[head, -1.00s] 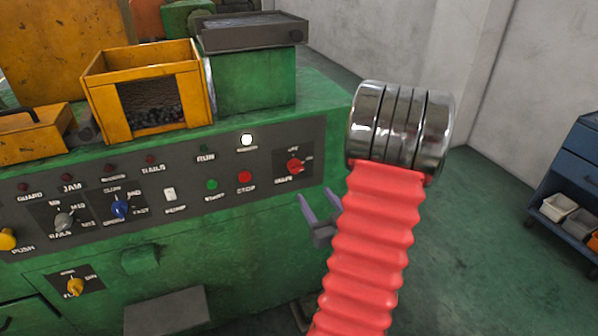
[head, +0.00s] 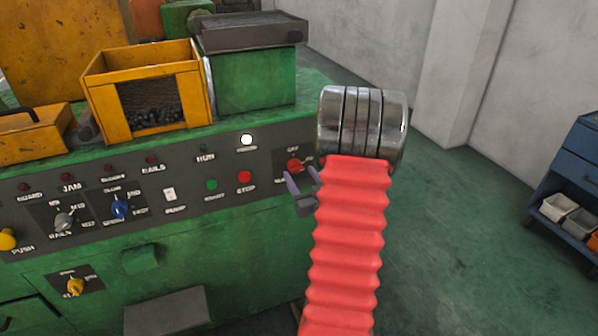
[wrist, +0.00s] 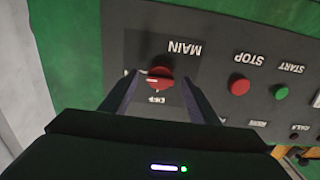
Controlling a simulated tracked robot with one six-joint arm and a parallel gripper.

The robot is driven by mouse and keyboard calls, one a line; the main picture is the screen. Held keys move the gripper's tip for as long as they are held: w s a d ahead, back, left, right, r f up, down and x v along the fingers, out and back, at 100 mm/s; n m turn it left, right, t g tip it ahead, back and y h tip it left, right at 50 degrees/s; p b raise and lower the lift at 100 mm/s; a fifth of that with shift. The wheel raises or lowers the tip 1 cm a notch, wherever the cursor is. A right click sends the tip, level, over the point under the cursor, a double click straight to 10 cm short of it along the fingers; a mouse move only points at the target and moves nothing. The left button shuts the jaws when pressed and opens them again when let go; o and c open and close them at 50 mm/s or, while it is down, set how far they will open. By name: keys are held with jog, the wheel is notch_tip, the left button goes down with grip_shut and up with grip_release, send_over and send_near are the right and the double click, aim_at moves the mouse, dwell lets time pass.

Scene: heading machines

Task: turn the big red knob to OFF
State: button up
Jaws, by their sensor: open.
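The big red knob (head: 294,165) sits on a dark plate at the right end of the machine's grey control panel. In the wrist view the knob (wrist: 159,77) shows between and just beyond my fingertips, with an OFF label and a MAIN label on its plate; the picture is upside down there. A pale mark on the knob points to the left in the wrist view. My gripper (head: 303,181) is open, its two fingers apart, just in front of and slightly below the knob. In the wrist view my gripper (wrist: 154,88) has one finger on each side of the knob; contact cannot be told.
A red STOP button (head: 245,177) and a green START button (head: 212,184) are left of the knob. A lit white lamp (head: 246,140) is above. A blue knob (head: 119,208) sits further left. Green floor (head: 450,240) is clear at right, before a blue cart (head: 575,190).

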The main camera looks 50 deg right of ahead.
aim_at(296, 168)
jog(key=shift+x, duration=1.45)
jog(key=c, duration=1)
jog(key=shift+c, duration=0.2)
